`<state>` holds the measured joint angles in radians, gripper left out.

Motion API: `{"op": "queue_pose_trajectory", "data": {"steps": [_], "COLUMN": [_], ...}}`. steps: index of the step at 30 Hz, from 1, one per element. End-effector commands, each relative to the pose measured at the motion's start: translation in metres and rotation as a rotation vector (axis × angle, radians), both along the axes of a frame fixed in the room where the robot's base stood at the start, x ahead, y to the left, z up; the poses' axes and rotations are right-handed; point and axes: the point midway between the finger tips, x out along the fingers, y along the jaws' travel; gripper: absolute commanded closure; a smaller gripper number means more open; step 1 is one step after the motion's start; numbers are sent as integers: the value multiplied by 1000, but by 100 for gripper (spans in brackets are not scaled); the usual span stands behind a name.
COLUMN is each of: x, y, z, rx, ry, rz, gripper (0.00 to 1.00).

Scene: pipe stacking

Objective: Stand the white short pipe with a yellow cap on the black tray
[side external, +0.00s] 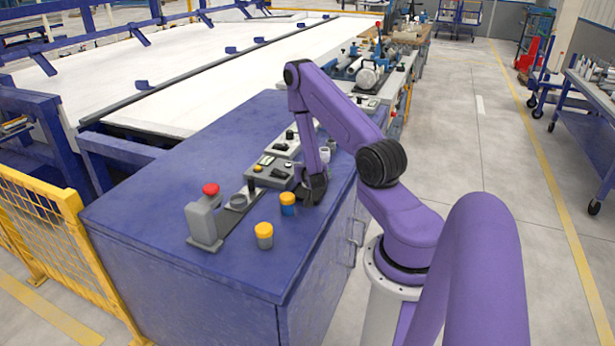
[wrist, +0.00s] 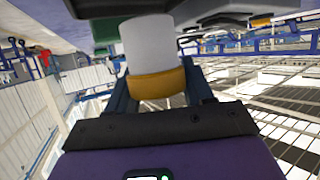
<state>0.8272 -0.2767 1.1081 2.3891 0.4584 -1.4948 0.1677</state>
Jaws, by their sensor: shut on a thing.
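My gripper (side external: 312,188) is low over the blue bench, at the right of the tabletop items. In the wrist view its fingers (wrist: 158,88) are shut on the white short pipe (wrist: 148,42), around its yellow cap (wrist: 157,84). The cap faces my palm and the white body points away from it. In the side view I cannot make out the held pipe; my gripper seems to hide it. A dark tray strip (side external: 228,217) lies on the bench left of my gripper, with a grey ring-shaped piece on it. I cannot tell whether the held pipe touches anything.
A blue pipe with a yellow cap (side external: 287,205) stands close to my gripper. A grey pipe with a yellow cap (side external: 264,237) stands nearer the front edge. A grey post with a red button (side external: 205,218) and control boxes (side external: 272,173) stand to the left. The bench's front left is clear.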

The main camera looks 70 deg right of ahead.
Motion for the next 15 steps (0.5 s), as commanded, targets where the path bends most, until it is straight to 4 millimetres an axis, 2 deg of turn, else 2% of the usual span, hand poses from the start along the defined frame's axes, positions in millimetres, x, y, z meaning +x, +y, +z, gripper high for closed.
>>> {"op": "queue_pose_trajectory", "data": {"steps": [6, 15], "x": [0, 0], "y": [0, 0], "z": [-24, -29], "rx": [0, 0], "ry": [2, 0], "rz": [1, 1], "gripper": [83, 83]}}
